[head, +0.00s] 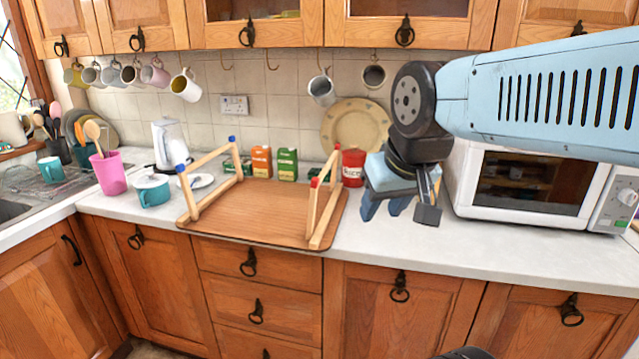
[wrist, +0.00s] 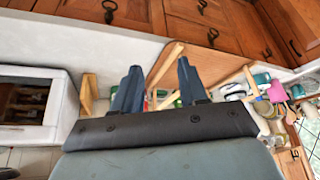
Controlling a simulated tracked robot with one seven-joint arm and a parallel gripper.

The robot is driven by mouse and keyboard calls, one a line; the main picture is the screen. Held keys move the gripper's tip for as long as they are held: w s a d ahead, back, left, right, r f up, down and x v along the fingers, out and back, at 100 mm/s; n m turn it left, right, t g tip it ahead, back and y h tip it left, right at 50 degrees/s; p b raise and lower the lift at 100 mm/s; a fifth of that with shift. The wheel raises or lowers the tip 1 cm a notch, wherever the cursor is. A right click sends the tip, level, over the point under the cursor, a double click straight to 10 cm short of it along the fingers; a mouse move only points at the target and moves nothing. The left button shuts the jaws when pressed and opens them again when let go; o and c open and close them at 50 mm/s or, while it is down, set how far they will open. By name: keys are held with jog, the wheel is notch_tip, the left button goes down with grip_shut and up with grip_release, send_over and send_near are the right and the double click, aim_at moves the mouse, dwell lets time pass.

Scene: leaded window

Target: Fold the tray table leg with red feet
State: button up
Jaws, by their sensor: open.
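The tray table (head: 255,212) lies upside down on the counter, its brown board flat and both leg frames standing up. The leg with red feet (head: 325,200) is at the board's right end, its feet up. The leg with blue feet (head: 207,175) is at the left end. My gripper (head: 396,210) is open and empty, in the air to the right of the red-footed leg and apart from it. In the wrist view, the blue fingers (wrist: 158,88) are spread, with the board (wrist: 195,60) and part of a wooden leg beyond them.
A white microwave (head: 540,185) stands to the right. A red can (head: 353,168), a green box (head: 287,164) and an orange box (head: 262,161) stand behind the tray table. The counter in front of my gripper is clear.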

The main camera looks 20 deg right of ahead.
jog(key=shift+c, duration=0.2)
jog(key=shift+w, duration=0.1)
jog(key=shift+c, duration=0.9)
jog(key=shift+m+y, duration=0.4)
jog(key=shift+y, duration=0.2)
jog(key=w, duration=0.2)
jog(key=w+r, duration=0.1)
jog(key=w, duration=0.4)
jog(key=shift+d+r, duration=0.1)
jog(key=shift+r, duration=0.15)
grip_shut()
jog(key=w+d+f+m+t+y, duration=0.15)
jog(key=w+d, duration=0.45)
jog(key=w, duration=0.6)
jog(key=w+d+f+m, duration=0.15)
jog(key=w+d, duration=0.45)
jog(key=w, duration=0.6)
jog(key=w+a+f, duration=0.6)
jog(key=w+f, duration=0.1)
jog(key=shift+w+m, duration=0.25)
jog(key=shift+m, duration=0.15)
